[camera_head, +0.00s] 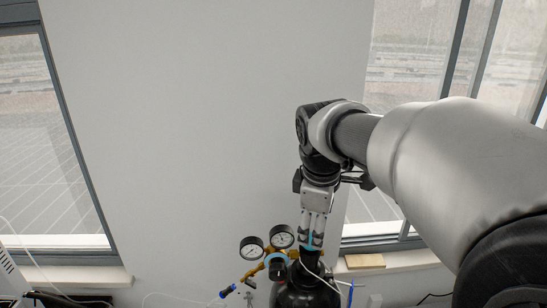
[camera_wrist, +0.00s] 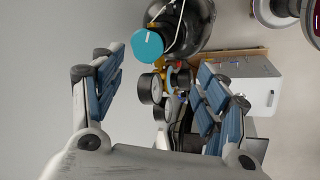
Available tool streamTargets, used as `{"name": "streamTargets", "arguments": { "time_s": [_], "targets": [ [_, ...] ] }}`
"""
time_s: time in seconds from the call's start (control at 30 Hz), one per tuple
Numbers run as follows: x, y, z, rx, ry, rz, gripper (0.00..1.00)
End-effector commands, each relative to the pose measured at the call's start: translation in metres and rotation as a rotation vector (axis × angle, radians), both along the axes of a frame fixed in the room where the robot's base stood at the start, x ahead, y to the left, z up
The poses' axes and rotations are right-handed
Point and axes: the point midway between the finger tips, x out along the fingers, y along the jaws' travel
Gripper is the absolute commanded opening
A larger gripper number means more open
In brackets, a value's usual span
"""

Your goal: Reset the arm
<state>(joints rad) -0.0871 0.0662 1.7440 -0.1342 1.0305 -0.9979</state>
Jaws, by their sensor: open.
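My arm reaches in from the right in the head view. My gripper (camera_head: 312,243) points down just above the dark gas cylinder (camera_head: 305,293) with its gauges. In the wrist view my gripper (camera_wrist: 165,95) shows two blue-padded fingers spread wide apart, with nothing held between them. A round teal knob (camera_wrist: 147,44) lies beyond the fingertips, apart from the pads. The two pressure gauges (camera_wrist: 150,88) show between the fingers. The right finger hides part of what lies behind it.
A pair of round gauges (camera_head: 252,248) on a brass regulator sits left of the gripper. Windows flank a bare grey wall (camera_head: 200,120). A wooden block (camera_head: 365,261) lies on the right sill. A white box (camera_wrist: 258,90) stands at right.

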Motion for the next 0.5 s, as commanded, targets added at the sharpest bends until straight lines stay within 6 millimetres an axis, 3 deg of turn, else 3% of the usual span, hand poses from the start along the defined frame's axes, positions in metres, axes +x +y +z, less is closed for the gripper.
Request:
{"name": "streamTargets", "arguments": {
  "time_s": [0.03, 0.37, 0.5],
  "targets": [
    [-0.017, -0.003, -0.018, 0.023, -0.012, -0.055, 0.68],
    [-0.131, -0.012, -0.109, 0.221, -0.080, -0.503, 0.68],
    [-0.177, -0.014, -0.159, 0.309, -0.106, -0.693, 0.68]
  ]
}}
